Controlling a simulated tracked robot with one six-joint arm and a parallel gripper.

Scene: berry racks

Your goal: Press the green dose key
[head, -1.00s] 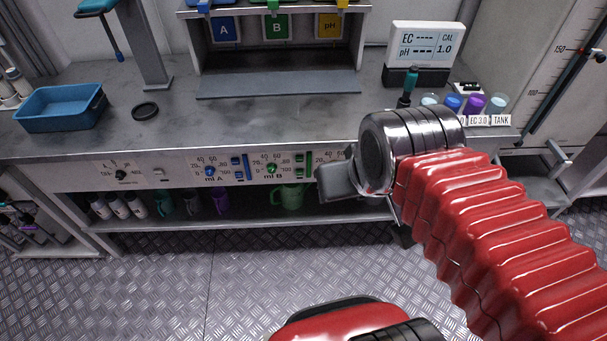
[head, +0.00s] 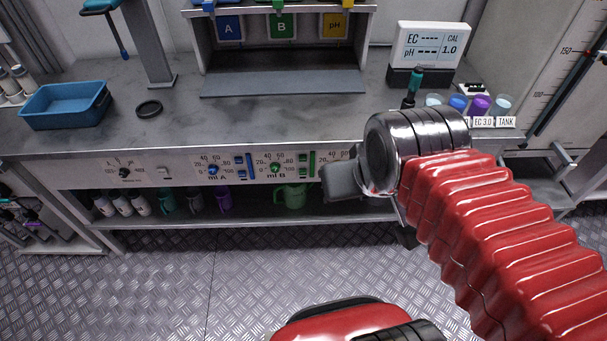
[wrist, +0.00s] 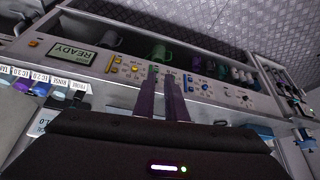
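The green dose keys (head: 303,158) are small green buttons on the bench's front panel, beside a tall green bar and right of the "ml B" dial (head: 275,168). My gripper (wrist: 162,75) points at the panel in the wrist view, its two slim fingers side by side with a narrow gap and nothing seen between them. Its tips overlap the green part of the panel, so the key is partly hidden there and contact cannot be told.
Blue controls (head: 239,166) sit left of the green ones; yellow controls (wrist: 118,62) show in the wrist view. A shelf below holds a green jug (head: 291,196) and several bottles. The bench carries a blue tray (head: 66,106) and an EC/pH meter (head: 430,45).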

